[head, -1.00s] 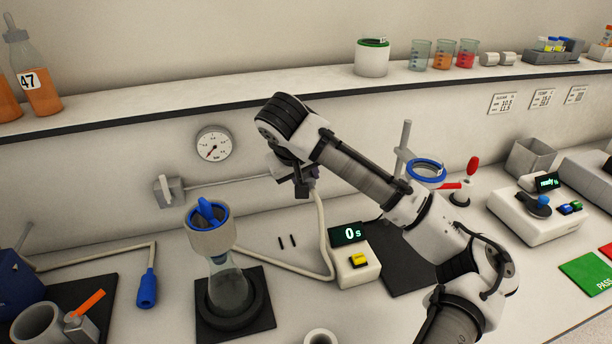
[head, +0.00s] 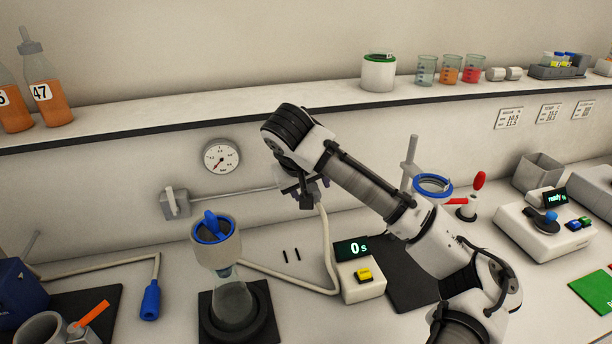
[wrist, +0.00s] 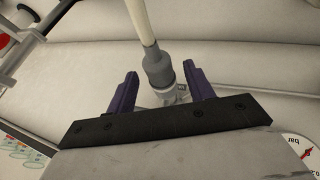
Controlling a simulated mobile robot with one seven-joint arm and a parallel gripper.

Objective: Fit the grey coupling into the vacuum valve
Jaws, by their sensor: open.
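The grey coupling (wrist: 158,68) is on the end of a cream hose (wrist: 143,22) and sits between my fingers in the wrist view. Its far end meets a lighter grey fitting (wrist: 168,92), partly hidden behind my gripper's black plate; I cannot tell whether it is seated. My gripper (wrist: 160,82) is open, with a purple finger on each side, apart from the coupling. In the head view my gripper (head: 306,196) is at the wall, at the right end of a thin pipe from a grey valve block with a lever (head: 175,202). The coupling is hidden there.
A pressure gauge (head: 221,157) is on the wall at left. A flask with a grey funnel (head: 216,250), a timer reading 0 s (head: 360,274) and a blue-ended hose (head: 150,300) are on the bench below. A blue ring stand (head: 433,184) stands to the right. The shelf runs above.

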